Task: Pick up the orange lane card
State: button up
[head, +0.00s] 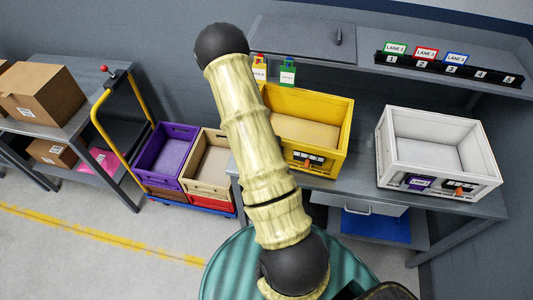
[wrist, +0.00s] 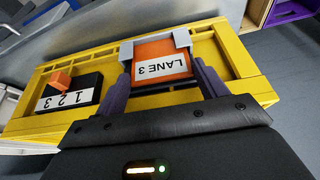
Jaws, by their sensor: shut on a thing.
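In the wrist view, the orange lane card (wrist: 152,50) carries a white label reading LANE 3, seen upside down. My gripper (wrist: 155,42) is shut on it, with a grey fingertip at each side edge. The card is at the front of the yellow crate (wrist: 225,50); I cannot tell whether it still touches the crate. The yellow crate (head: 340,135) stands on the grey bench in the head view. There my gripper and the card are hidden behind my arm.
A number plate (wrist: 70,97) with an orange slider sits beside the card on the crate front. A white crate (head: 440,165) stands at the right of the bench. Green and yellow tags (head: 287,72) hang at the shelf edge. Purple (head: 152,150) and tan crates stand left.

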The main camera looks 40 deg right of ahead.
notch_tip(320, 180, up, 10)
jog(key=b, duration=0.3)
dwell(0.5)
dwell(0.4)
jog(key=w+a+f+n+t+y+b, duration=0.1)
jog(key=a+f+n+y, duration=0.1)
jog(key=a+f+n, duration=0.3)
jog(key=w+a+f+n+t+y+b, duration=0.1)
jog(key=a+f+n, duration=0.5)
jog(key=a+f, duration=0.6)
jog(key=w+a+b, duration=0.1)
jog(key=a, duration=0.6)
jog(key=shift+w+a+f+y, duration=0.25)
jog(key=shift+a+f+y, duration=0.15)
jog(key=shift+d, duration=0.1)
